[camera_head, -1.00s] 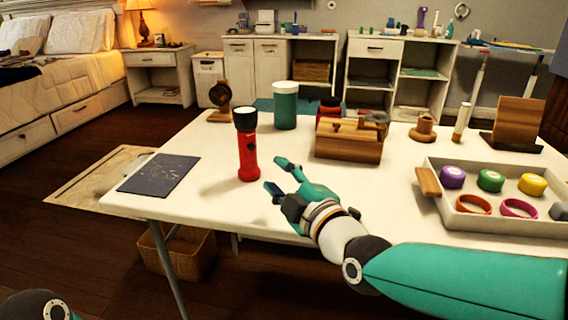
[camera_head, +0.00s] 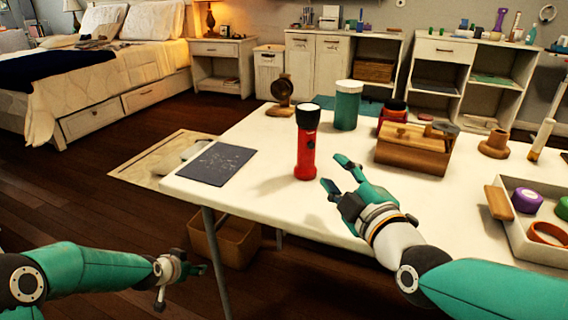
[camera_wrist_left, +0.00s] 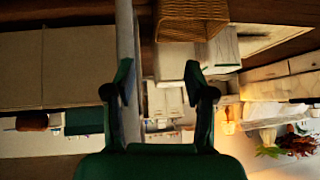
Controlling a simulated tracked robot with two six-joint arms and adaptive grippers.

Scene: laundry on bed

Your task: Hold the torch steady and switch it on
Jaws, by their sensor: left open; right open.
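The red torch (camera_head: 305,150) with a black head stands upright on the white table (camera_head: 265,208), head up. My right gripper (camera_head: 340,173) is open just to the right of the torch, its fingers pointing at it and apart from it. My left gripper (camera_head: 188,268) is low at the left, off the table's front left side and well away from the torch. In the left wrist view its two fingers (camera_wrist_left: 160,85) are spread with nothing between them. The torch's switch is too small to make out.
A dark mat (camera_head: 217,164) lies left of the torch. A teal jar (camera_head: 347,105), a round wooden-stand object (camera_head: 281,92) and a wooden box (camera_head: 412,150) stand behind. A tray (camera_head: 511,212) is at right. A wicker basket (camera_head: 225,240) sits under the table.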

